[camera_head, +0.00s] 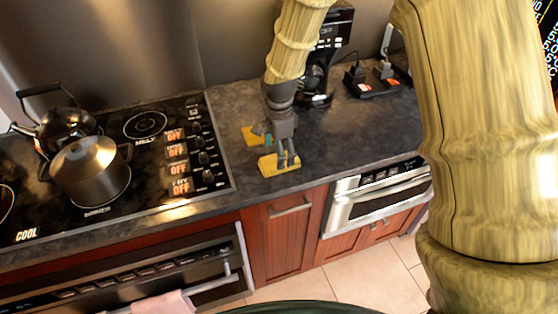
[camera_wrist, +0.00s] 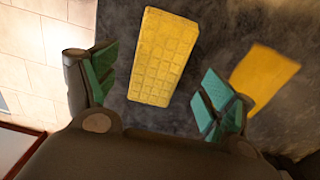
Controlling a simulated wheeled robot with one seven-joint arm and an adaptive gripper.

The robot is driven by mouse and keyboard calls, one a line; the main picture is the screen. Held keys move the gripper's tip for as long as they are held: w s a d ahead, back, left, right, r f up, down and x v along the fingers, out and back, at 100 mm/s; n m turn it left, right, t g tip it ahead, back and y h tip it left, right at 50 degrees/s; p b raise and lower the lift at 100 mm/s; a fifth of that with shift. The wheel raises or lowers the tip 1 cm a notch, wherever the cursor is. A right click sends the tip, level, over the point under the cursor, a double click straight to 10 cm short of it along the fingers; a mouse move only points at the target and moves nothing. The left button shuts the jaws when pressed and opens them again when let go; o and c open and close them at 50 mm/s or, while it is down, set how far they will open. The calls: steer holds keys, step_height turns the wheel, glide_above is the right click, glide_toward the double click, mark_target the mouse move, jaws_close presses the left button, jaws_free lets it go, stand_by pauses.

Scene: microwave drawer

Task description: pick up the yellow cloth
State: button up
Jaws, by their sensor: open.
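Two yellow pieces lie on the dark counter. The nearer one is a yellow rectangle with a grid texture (camera_wrist: 165,55); it also shows near the counter's front edge in the head view (camera_head: 270,168). The other is a plain, flat yellow piece (camera_wrist: 264,74), farther back (camera_head: 250,139). I cannot tell for certain which is the cloth. My gripper (camera_head: 284,158) points down over the nearer piece, open and empty. In the wrist view its green-padded fingers (camera_wrist: 158,92) stand apart, with the textured piece between and beyond them. Contact with it cannot be told.
A cooktop (camera_head: 150,165) with a pot (camera_head: 90,172) and a kettle (camera_head: 62,128) is to the left. A coffee machine (camera_head: 318,82) stands behind my gripper. A black tray (camera_head: 372,85) sits back right. A steel drawer appliance (camera_head: 375,195) is below; the counter right of my gripper is clear.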

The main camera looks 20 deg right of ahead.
steer(key=shift+s+f+p, duration=0.1)
steer(key=shift+f+p, duration=0.4)
steer(key=shift+f, duration=1.2)
steer(key=c, duration=1)
